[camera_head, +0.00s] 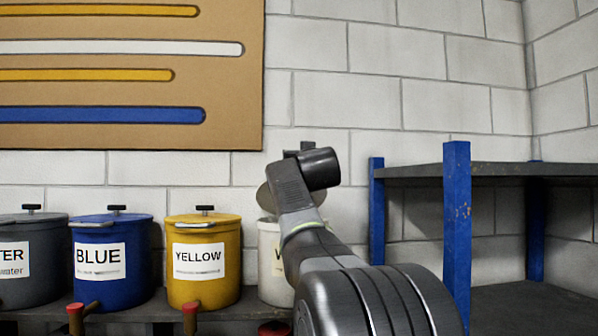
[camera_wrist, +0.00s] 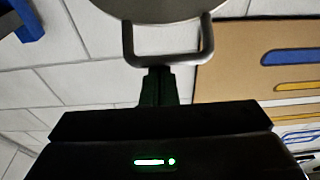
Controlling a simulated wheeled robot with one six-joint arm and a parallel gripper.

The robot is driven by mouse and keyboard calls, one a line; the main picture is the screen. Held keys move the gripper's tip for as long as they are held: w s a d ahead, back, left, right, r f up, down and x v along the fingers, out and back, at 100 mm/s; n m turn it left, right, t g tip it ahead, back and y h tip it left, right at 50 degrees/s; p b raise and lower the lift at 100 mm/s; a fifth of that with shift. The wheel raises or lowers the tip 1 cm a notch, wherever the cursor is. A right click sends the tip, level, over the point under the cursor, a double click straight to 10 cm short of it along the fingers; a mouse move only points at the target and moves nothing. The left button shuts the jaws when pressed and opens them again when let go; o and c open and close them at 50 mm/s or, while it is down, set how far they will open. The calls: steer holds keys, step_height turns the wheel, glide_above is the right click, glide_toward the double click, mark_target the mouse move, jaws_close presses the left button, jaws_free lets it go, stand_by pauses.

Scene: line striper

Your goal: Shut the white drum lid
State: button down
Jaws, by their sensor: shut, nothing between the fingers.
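The white drum (camera_head: 270,262) stands at the right end of the row of drums, partly hidden behind my arm. Its lid (camera_head: 266,198) is raised and stands tilted up behind my wrist, so the drum is open. In the wrist view the lid's round grey edge (camera_wrist: 165,9) fills the top, with a U-shaped bar handle (camera_wrist: 168,56) on it. My gripper (camera_wrist: 159,72) is shut and empty, with its fingertips right at the handle's crossbar. I cannot tell whether they touch it. In the head view the fingers are hidden by my wrist.
A yellow drum (camera_head: 203,260), a blue drum (camera_head: 110,265) and a dark drum (camera_head: 32,262) stand to the left, lids on. Red-capped taps (camera_head: 191,308) stick out in front. A blue-post shelf (camera_head: 456,230) is close on the right. A striped board (camera_head: 230,100) hangs behind.

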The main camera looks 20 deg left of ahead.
steer(key=s+d+f+b, duration=0.1)
steer(key=s+f+b, duration=0.1)
steer(key=f+b, duration=0.7)
steer(key=s+d+f+t+b, duration=0.1)
steer(key=s+f+b, duration=0.2)
steer(key=f+b, duration=0.6)
steer(key=b, duration=0.5)
steer(key=shift+d+t+y, duration=0.2)
steer(key=shift+t+y, duration=0.1)
steer(key=shift+y, duration=0.1)
step_height(320, 180, up, 6)
steer(key=s+p, duration=0.2)
steer(key=p, duration=0.2)
steer(key=s+d+f+b, duration=0.3)
steer(key=s+f+b, duration=0.2)
steer(key=f, duration=0.3)
steer(key=shift+s+d+b, duration=0.3)
steer(key=shift+d+b, duration=0.05)
steer(key=shift+b, duration=0.25)
steer(key=shift+r, duration=0.1)
